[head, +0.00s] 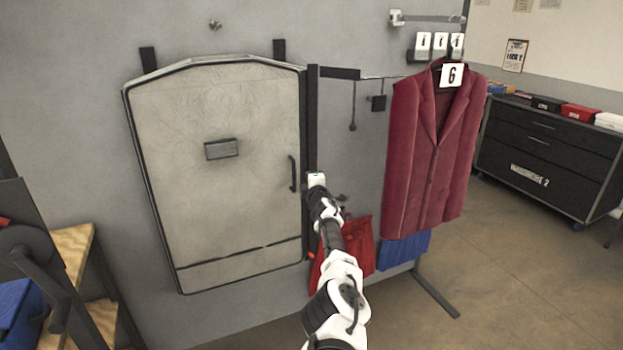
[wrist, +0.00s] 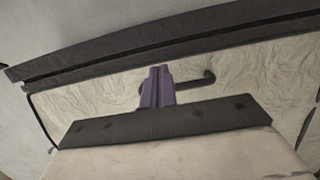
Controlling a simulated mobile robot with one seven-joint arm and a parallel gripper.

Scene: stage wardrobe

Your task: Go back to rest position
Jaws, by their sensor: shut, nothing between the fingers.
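My gripper (wrist: 157,86) shows in the wrist view as two purple fingers pressed together, with nothing between them. In the head view my white and black arm reaches up from the bottom centre, and its end is beside the right edge of a cream, black-trimmed wall panel or door (head: 225,105). The fingers in the wrist view are in front of that panel and hide part of its dark handle (wrist: 208,78). I cannot tell whether they touch it. The handle (head: 292,174) stands upright near the panel's right edge in the head view.
A maroon jacket (head: 412,165) tagged 6 hangs on a rail right of my arm. A red garment (head: 358,245) hangs low, partly behind my arm. A black drawer cabinet (head: 545,150) stands at the far right. Wooden shelving (head: 75,245) stands at lower left. Floor right of the rack is open.

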